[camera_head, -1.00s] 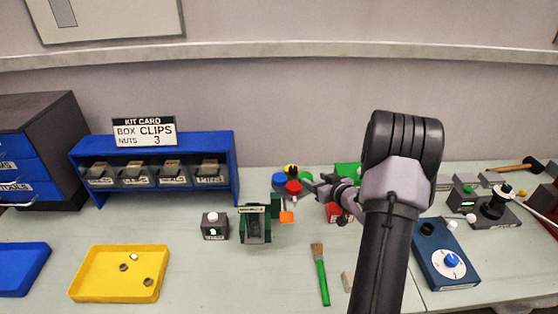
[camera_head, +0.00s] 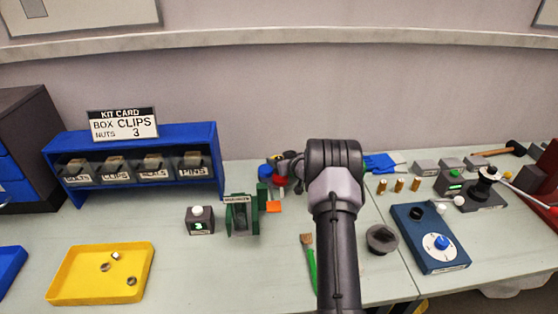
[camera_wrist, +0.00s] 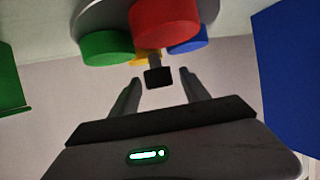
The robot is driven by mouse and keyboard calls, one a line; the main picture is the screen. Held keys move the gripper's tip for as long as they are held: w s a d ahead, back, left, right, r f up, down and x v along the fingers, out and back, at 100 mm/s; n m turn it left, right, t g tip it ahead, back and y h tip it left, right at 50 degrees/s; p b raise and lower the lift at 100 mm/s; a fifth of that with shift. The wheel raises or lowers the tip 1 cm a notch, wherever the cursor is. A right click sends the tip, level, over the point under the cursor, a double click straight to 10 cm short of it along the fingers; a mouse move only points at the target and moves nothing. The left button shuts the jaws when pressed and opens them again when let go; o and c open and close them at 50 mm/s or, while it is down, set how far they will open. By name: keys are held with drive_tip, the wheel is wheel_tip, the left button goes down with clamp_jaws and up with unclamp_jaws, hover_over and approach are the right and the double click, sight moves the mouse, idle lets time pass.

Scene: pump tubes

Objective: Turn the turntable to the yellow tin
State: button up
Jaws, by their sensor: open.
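The turntable (camera_wrist: 95,12) shows in the wrist view as a grey disc bearing a red tin (camera_wrist: 165,22), a green tin (camera_wrist: 107,47), a blue tin (camera_wrist: 188,40) and a mostly hidden yellow tin (camera_wrist: 140,58). A dark block on a short stem (camera_wrist: 158,77) stands out from the turntable side. My gripper (camera_wrist: 160,84) is open, its fingertips on either side of this block; I cannot tell whether they touch it. In the head view the blue tin (camera_head: 265,171) and red tin (camera_head: 281,182) show beside my gripper, which partly hides the turntable.
A green stand (camera_head: 241,214) and an orange piece (camera_head: 273,207) are just in front of the turntable. A blue bin rack (camera_head: 135,150) stands to the left. A brush (camera_head: 309,262) and dark round part (camera_head: 382,238) lie nearer. A blue dial box (camera_head: 431,238) sits right.

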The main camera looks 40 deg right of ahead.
drive_tip(key=shift+c, duration=0.2)
clamp_jaws()
idle(1.1)
